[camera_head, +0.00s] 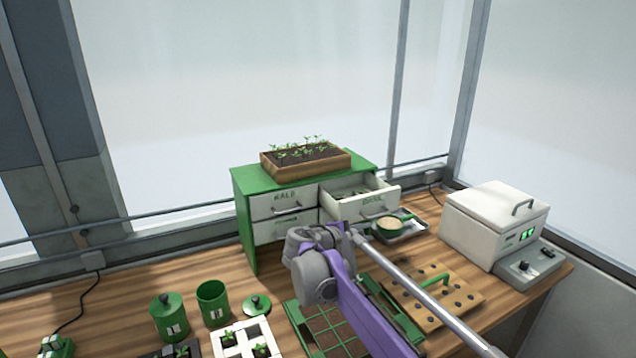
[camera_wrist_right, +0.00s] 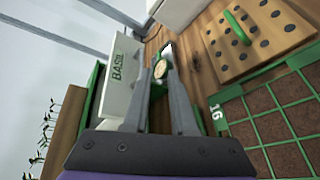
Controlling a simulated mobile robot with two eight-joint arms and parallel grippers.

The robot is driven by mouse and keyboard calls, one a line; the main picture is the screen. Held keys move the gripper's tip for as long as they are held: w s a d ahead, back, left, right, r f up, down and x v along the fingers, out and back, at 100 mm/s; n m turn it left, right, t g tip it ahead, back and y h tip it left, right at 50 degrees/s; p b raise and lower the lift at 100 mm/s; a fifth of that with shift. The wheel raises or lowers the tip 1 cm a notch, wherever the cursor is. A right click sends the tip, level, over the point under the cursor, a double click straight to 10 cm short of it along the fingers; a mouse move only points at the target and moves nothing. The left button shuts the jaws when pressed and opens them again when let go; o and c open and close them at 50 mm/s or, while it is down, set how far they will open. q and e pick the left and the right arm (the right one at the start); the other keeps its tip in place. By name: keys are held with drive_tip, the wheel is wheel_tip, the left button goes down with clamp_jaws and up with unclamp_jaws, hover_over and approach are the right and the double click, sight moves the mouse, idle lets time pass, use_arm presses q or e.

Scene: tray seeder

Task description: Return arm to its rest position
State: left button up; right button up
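My right arm (camera_head: 365,310) is purple and grey and reaches in from the lower right of the head view, over the seedling tray. Its grey wrist is in front of the drawer cabinet (camera_head: 243,205), and the fingers are mostly hidden there. In the right wrist view my right gripper (camera_wrist_right: 159,62) has its two grey fingers apart, with no object seen gripped. A small bowl with tan contents (camera_wrist_right: 160,68) shows beyond the fingertips. It also shows in the head view (camera_head: 390,224), on a small grey tray. My left arm and gripper are not in view.
The top right drawer (camera_head: 350,209), labelled basil, stands open close to my right gripper. A planter of seedlings (camera_head: 300,168) sits on the cabinet. The green-gridded soil tray (camera_head: 297,318) and pegged wooden board (camera_head: 470,293) lie below. A white machine (camera_head: 480,235) stands right; green canisters (camera_head: 170,318) left.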

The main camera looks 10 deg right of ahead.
drive_tip(key=s+d+f+m+g+y, duration=0.1)
drive_tip(key=s+d+f+m+y, duration=0.1)
drive_tip(key=s, duration=0.5)
drive_tip(key=s+d+f+m+g+y, duration=0.1)
drive_tip(key=s+d+f+m, duration=0.1)
drive_tip(key=s, duration=0.4)
drive_tip(key=s+a+f+m+y, duration=0.1)
drive_tip(key=s+f+m+y, duration=0.1)
drive_tip(key=s+f, duration=0.3)
drive_tip(key=s+a+f+m+g+y, duration=0.1)
drive_tip(key=s+a+f+m+y, duration=0.1)
drive_tip(key=s, duration=1.2)
drive_tip(key=s+a+f+m+y, duration=0.2)
drive_tip(key=s+f+m+y, duration=0.2)
drive_tip(key=s+f, duration=0.4)
drive_tip(key=shift+s+a+f+m+g, duration=0.15)
drive_tip(key=shift+s+f+m+g, duration=0.15)
drive_tip(key=shift+s+m, duration=0.45)
drive_tip(key=o, duration=0.4)
drive_tip(key=shift+c, duration=0.2)
drive_tip(key=shift+o, duration=0.2)
